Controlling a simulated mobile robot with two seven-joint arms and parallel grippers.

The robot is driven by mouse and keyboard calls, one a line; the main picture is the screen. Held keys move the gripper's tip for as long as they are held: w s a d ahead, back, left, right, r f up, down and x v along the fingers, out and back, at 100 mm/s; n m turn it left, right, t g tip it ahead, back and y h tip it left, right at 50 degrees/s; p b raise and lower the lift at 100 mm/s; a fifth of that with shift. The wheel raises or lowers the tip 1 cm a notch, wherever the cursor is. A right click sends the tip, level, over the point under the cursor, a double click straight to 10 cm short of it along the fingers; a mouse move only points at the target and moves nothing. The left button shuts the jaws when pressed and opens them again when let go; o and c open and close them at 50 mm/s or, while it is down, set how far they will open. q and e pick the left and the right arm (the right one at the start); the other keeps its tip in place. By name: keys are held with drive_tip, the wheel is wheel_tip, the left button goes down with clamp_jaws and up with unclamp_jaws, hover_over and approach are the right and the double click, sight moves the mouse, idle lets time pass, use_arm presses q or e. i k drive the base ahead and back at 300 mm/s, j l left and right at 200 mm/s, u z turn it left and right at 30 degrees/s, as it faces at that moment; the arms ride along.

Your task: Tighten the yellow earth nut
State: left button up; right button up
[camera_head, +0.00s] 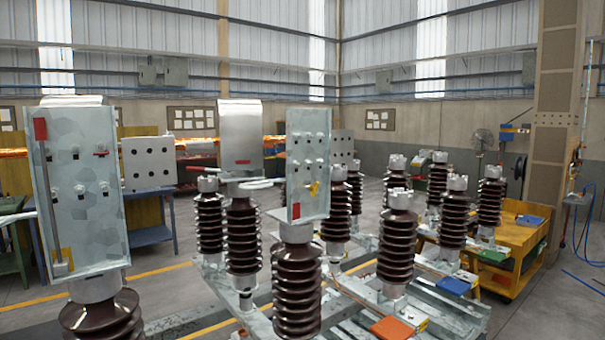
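A small yellow part (314,188) sits on the lower right of the upright galvanised plate (308,150) in the middle; it may be the earth nut, but it is too small to tell. A yellow piece (62,256) also shows at the lower left of the nearer plate (85,190), at the foot of a grey rod. Both plates carry several bolts and a red mark, and each stands on a brown ribbed insulator. Neither of my grippers is in view.
More brown insulators (400,235) stand on a galvanised frame (440,320) at centre and right. An orange box (392,328) and a blue box (453,285) lie on it. A yellow cart (515,245) stands at the right; benches stand at the left.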

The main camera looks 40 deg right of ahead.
sight(313, 188)
drive_tip(key=z, duration=1.25)
drive_tip(key=i+j, duration=0.1)
drive_tip(key=i, duration=0.35)
